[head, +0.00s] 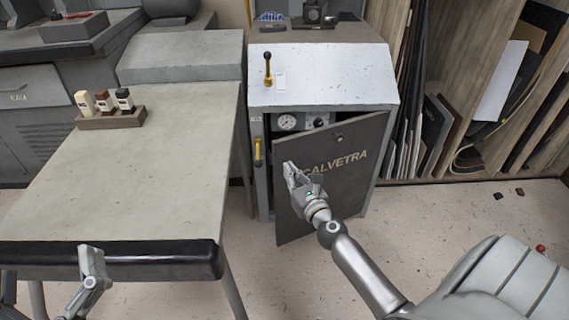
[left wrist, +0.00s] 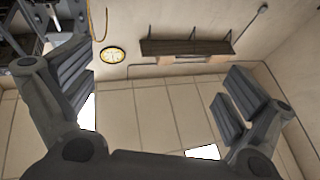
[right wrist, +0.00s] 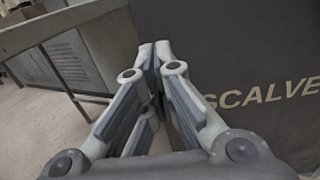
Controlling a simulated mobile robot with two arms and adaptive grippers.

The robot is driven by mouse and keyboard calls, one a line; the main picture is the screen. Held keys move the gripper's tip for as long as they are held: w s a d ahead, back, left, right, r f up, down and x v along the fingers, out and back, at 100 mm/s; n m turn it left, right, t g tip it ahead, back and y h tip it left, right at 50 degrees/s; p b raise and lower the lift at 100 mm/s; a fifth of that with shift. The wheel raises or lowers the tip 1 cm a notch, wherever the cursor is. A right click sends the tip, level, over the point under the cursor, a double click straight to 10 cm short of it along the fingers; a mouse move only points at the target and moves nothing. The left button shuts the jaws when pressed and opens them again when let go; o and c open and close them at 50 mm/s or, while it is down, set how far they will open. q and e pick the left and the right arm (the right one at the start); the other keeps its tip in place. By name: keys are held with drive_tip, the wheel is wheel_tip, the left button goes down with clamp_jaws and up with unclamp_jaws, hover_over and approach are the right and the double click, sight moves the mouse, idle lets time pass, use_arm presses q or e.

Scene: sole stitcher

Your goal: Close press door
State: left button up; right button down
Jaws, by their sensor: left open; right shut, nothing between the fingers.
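The press (head: 320,77) is a grey cabinet with a sloped, speckled top. Its dark door (head: 345,175), lettered "SCALVETRA", hangs ajar, with its left edge swung out from the frame. A gauge and a yellow handle (head: 258,150) show at the opening. My right gripper (head: 290,170) is shut and empty in front of the door's left part. In the right wrist view the door (right wrist: 265,60) fills the right side, close beside the fingers; I cannot tell whether they touch it. My left gripper (head: 88,255) is open at the table's front edge; its wrist view shows its spread fingers (left wrist: 150,110) facing a wall.
A grey table (head: 130,190) with a dark padded front edge stands left of the press. A small block with several bottles (head: 110,119) sits on it. Racks of sheets (head: 480,90) stand at the right. The floor between the press and the racks is mostly clear.

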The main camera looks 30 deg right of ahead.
sight(281, 159)
drive_tip(key=w, duration=0.2)
drive_tip(key=shift+w+d, duration=0.2)
drive_tip(key=shift+w, duration=0.1)
use_arm(q)
drive_tip(key=shift+s+r+t, duration=0.3)
drive_tip(key=shift+r+t, duration=0.2)
drive_tip(key=shift+r, duration=0.15)
use_arm(e)
drive_tip(key=shift+w+d, duration=0.1)
drive_tip(key=shift+w, duration=0.65)
